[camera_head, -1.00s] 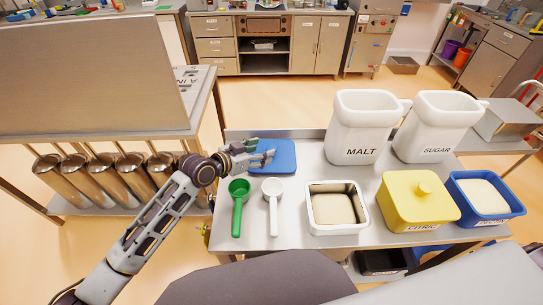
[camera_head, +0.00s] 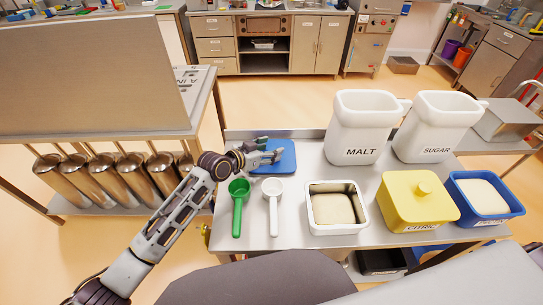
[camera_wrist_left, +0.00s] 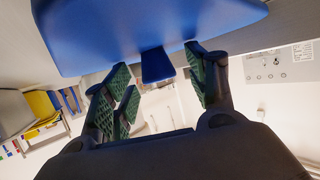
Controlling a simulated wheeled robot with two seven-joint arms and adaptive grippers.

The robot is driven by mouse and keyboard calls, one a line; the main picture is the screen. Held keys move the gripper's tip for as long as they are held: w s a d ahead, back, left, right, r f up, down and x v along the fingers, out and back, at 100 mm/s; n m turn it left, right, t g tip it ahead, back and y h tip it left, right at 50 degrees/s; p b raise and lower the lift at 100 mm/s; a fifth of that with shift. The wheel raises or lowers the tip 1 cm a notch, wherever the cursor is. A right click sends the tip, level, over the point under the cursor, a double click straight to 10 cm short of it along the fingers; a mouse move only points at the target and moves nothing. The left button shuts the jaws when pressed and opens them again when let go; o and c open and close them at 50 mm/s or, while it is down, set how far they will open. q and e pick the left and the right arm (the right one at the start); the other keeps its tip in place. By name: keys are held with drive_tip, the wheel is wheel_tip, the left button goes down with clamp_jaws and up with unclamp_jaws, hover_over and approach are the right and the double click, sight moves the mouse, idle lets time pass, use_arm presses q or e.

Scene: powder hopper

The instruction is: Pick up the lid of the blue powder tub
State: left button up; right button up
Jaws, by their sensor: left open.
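The blue lid (camera_head: 287,166) lies flat on the steel table at its back left corner. In the left wrist view the lid (camera_wrist_left: 150,25) fills the top, and its small blue handle (camera_wrist_left: 157,66) shows between my fingers. My left gripper (camera_head: 271,150) is over the lid and open. In the left wrist view my left gripper (camera_wrist_left: 160,72) has green-padded fingers on both sides of the handle, with gaps beside it. The blue tub (camera_head: 487,211) stands uncovered at the table's right end with white powder inside. My right gripper is not in view.
A green scoop (camera_head: 238,205) and a white scoop (camera_head: 272,205) lie just in front of the lid. An open white tub (camera_head: 336,228), a closed yellow tub (camera_head: 412,212) and the MALT (camera_head: 362,128) and SUGAR (camera_head: 436,127) containers stand to the right.

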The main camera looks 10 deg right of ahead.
sight(268, 150)
use_arm(q)
drive_tip(key=c, duration=1.2)
drive_tip(key=shift+o, duration=0.2)
wheel_tip(268, 150, up, 10)
idle(0.6)
drive_tip(key=shift+a+r, duration=0.1)
